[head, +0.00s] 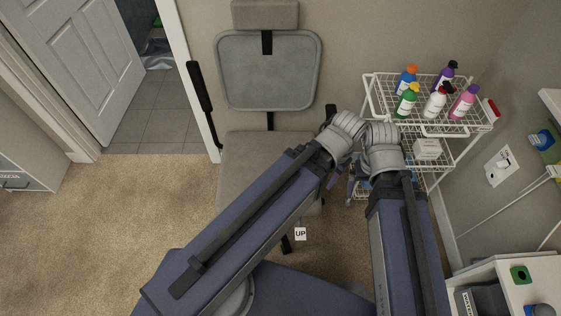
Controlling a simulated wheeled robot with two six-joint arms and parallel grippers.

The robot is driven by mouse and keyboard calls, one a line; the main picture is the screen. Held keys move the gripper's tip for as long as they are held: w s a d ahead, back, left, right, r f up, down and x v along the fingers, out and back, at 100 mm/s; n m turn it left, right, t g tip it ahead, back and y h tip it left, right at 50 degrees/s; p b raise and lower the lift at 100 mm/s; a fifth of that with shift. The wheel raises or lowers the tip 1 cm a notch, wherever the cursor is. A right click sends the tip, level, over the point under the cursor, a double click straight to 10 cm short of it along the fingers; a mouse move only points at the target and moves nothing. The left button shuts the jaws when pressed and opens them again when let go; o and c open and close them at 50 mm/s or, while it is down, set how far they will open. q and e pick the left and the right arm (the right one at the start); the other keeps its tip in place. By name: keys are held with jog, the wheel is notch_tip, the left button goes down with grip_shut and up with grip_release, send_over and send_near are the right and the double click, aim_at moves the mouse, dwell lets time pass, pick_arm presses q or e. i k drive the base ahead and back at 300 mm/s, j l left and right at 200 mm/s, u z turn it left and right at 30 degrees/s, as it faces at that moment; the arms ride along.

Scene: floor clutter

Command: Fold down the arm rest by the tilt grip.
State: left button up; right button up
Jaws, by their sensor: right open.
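A grey chair (268,150) with a padded back (268,70) stands against the wall. Its left arm rest (201,88) is dark and stands steeply raised beside the back. At the chair's right side a short dark part (330,111) shows above my left wrist; I cannot tell whether it is the other arm rest or its tilt grip. My right gripper (352,180) is open, right of the seat and partly covered by my arms. I see no object between its fingers. My left arm reaches the seat's right side; its gripper is hidden behind the wrist.
A white wire cart (438,128) with several bottles stands close at the right, near my right wrist. A small UP tag (300,234) is below the seat. A white cabinet (530,268) is at the lower right. Carpet (110,220) is clear at the left, before an open door (85,60).

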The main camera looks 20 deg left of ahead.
aim_at(193, 67)
jog(key=u, duration=0.45)
jog(key=l+u, duration=0.1)
jog(key=u, duration=0.35)
jog(key=k+u, duration=0.1)
jog(key=u, duration=0.75)
jog(key=k+u, duration=0.1)
jog(key=u, duration=0.35)
jog(key=i+l+u, duration=0.15)
jog(key=i+l, duration=0.2)
jog(key=i, duration=0.05)
